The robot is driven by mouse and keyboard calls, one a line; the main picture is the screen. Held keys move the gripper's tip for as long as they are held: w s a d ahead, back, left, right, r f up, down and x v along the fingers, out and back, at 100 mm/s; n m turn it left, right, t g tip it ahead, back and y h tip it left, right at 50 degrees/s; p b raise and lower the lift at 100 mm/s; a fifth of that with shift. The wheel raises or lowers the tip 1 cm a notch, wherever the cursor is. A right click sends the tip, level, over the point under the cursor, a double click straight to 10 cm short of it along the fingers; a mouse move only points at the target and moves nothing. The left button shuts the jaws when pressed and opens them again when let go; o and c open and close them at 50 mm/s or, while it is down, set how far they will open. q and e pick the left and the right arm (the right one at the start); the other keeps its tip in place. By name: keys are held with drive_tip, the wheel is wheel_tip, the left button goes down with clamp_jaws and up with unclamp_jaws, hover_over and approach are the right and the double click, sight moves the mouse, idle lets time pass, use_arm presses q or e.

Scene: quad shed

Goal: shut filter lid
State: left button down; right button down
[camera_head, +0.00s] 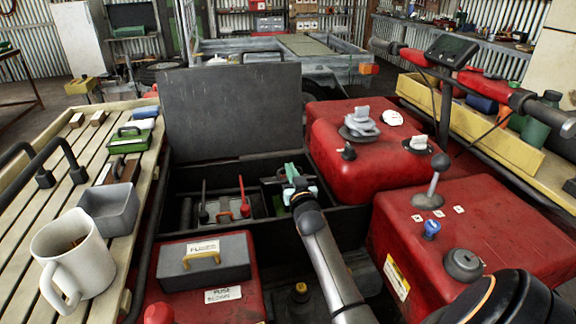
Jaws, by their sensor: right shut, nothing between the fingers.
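A dark open box (335,222) sits in the middle, with a large dark lid (232,110) standing up at its back. I cannot tell for sure whether this is the filter lid or whether that is a smaller part inside the box. My right gripper (293,178) reaches in from the lower right, over the right part of the box. It is shut and holds nothing. A small teal and white part (291,171) shows at its fingertips, and the gripper hides some of it. I cannot tell whether they touch. My left gripper is out of view.
Red bodywork with a lever (432,180) and knobs stands on the right. A grey case labelled "FUSE" (205,262) is in front of the box. A slatted rack (30,210) on the left holds a white mug (75,255) and a grey tray (110,210). Red-handled tools stand inside the box.

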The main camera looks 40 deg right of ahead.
drive_tip(key=s+f+b, duration=0.1)
drive_tip(key=f, duration=0.1)
drive_tip(key=s+a+f, duration=0.1)
drive_tip(key=f, duration=0.1)
drive_tip(key=s+f+b, duration=0.1)
drive_tip(key=f, duration=0.1)
drive_tip(key=shift+a+f+b, duration=0.1)
drive_tip(key=shift+a+b, duration=0.25)
drive_tip(key=shift+s+a+f+b, duration=0.1)
drive_tip(key=shift+s+f+b, duration=0.05)
drive_tip(key=shift+f, duration=0.3)
drive_tip(key=shift+s+a+f+b, duration=0.1)
drive_tip(key=shift+s+f+b, duration=0.05)
drive_tip(key=shift+f, duration=0.25)
drive_tip(key=shift+r, duration=0.1)
